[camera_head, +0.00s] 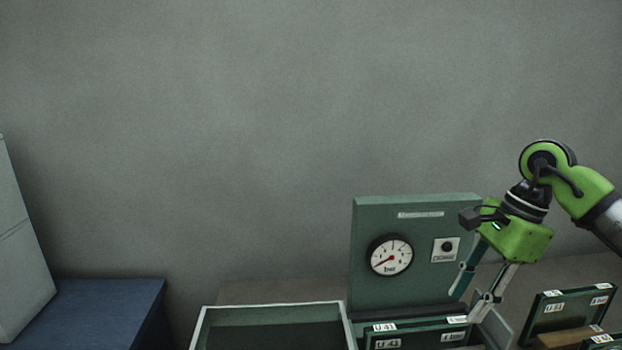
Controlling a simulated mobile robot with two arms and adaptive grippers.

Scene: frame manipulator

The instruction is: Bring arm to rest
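My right gripper (467,301) reaches down from the right on a green and black wrist. Its two fingers are spread with a gap between them, and I see nothing held in the gap. The fingertips are close to the right end of a dark green frame labelled U 43 (415,339); I cannot tell whether they touch it. The gripper is in front of the right side of a green panel (420,210) with a round bar gauge (390,256). My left gripper is not in view.
An empty-looking open tray (270,304) stands left of the labelled frame. More dark green labelled frames (566,313) stand at the lower right. A blue cabinet (95,300) and a grey box (20,250) are at the left. The space above the tray is clear.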

